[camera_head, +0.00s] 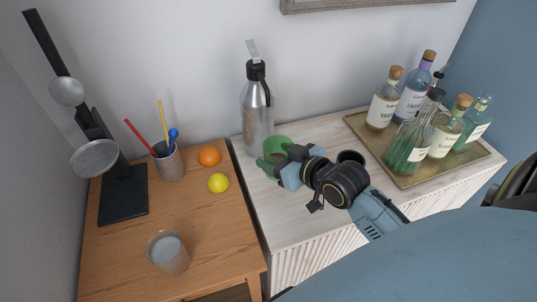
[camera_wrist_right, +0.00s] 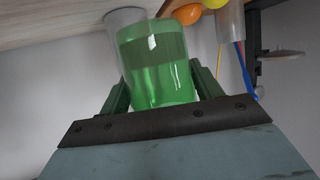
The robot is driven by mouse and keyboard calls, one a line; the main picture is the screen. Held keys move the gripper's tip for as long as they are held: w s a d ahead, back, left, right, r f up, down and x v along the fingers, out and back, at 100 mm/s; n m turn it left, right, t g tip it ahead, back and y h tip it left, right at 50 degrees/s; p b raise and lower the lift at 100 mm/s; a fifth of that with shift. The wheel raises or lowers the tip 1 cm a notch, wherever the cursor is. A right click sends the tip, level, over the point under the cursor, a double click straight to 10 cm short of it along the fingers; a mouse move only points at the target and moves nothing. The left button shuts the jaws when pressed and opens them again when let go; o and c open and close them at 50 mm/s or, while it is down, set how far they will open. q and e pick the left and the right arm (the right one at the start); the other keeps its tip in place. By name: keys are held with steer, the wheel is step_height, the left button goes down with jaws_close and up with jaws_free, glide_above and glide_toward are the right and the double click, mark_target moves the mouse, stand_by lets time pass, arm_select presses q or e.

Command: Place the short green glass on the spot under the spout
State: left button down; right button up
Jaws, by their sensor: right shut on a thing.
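The short green glass (camera_head: 276,146) is at the left part of the pale cabinet top, just in front of the steel flask. My right gripper (camera_head: 283,160) is shut on it from the near right side. In the right wrist view the green glass (camera_wrist_right: 155,65) sits between the two fingers (camera_wrist_right: 160,92). I cannot tell whether its base touches the top. My left gripper is not in view.
A brass tray (camera_head: 406,181) with several bottles stands at the right of the cabinet. On the wooden table (camera_head: 105,262) are a black stand (camera_head: 122,197), a cup of stirrers (camera_head: 169,164), an orange (camera_head: 209,156), a lemon (camera_head: 218,183) and a clear glass (camera_head: 168,253).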

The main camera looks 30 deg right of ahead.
mark_target(269, 138)
steer(key=w, duration=0.2)
steer(key=w+d, duration=0.1)
steer(key=w, duration=0.3)
steer(key=shift+w+d+r, duration=0.1)
steer(key=shift+d, duration=0.15)
steer(key=shift+w+f, duration=0.15)
steer(key=shift+f, duration=0.7)
step_height(269, 138, down, 5)
steer(key=shift+b, duration=0.55)
steer(key=shift+w+f, duration=0.15)
steer(key=shift+f, duration=0.1)
steer(key=o, duration=1.2)
steer(key=shift+f, duration=0.15)
steer(key=p+v, duration=0.1)
steer(key=v, duration=1.1)
